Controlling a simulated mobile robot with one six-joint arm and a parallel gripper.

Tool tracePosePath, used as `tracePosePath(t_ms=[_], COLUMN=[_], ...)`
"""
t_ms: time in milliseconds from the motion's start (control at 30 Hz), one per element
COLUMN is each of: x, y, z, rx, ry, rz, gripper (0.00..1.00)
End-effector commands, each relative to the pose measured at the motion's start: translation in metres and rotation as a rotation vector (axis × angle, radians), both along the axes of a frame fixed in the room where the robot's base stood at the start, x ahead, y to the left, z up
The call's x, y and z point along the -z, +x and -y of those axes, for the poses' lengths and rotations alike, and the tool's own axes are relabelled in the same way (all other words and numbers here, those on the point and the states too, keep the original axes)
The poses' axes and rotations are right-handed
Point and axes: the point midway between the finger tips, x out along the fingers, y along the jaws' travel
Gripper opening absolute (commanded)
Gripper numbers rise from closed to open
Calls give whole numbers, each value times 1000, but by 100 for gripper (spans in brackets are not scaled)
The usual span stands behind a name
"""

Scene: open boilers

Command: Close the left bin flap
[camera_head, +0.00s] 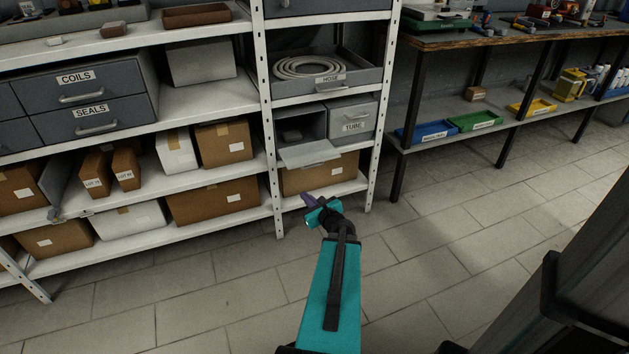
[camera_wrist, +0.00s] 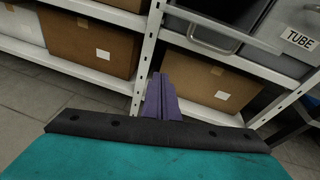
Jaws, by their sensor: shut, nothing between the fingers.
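The left bin (camera_head: 302,119) is a grey box left of the TUBE bin. Its flap (camera_head: 310,152) hangs open, sticking outward from the lower front edge, and the dark inside shows. In the wrist view the flap (camera_wrist: 205,38) is at the top, cut by the frame edge. My gripper (camera_head: 308,200) has purple fingers, shut and empty. It is below and in front of the flap, apart from it, near the lower cardboard box. The shut fingers (camera_wrist: 160,98) also show in the wrist view, pointing toward the shelf post and box.
The TUBE bin (camera_head: 352,117) is closed beside it. A hose tray (camera_head: 330,77) sits above and a cardboard box (camera_head: 320,173) below. White shelf posts (camera_head: 273,150) flank the bins. The floor (camera_head: 440,250) in front is clear.

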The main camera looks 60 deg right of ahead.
Motion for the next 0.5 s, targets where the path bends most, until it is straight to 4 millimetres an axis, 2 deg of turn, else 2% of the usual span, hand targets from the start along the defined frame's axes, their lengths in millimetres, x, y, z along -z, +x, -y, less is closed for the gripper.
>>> tracePosePath(t_ms=[33,100,200,500], x=[1,-3,-7,-10], y=[-14,-27,-40,-45], z=[15,30,43,47], rx=[48,97,141,159], ry=[18,39,58,67], rz=[30,65,97,111], gripper=[0,0,0,0])
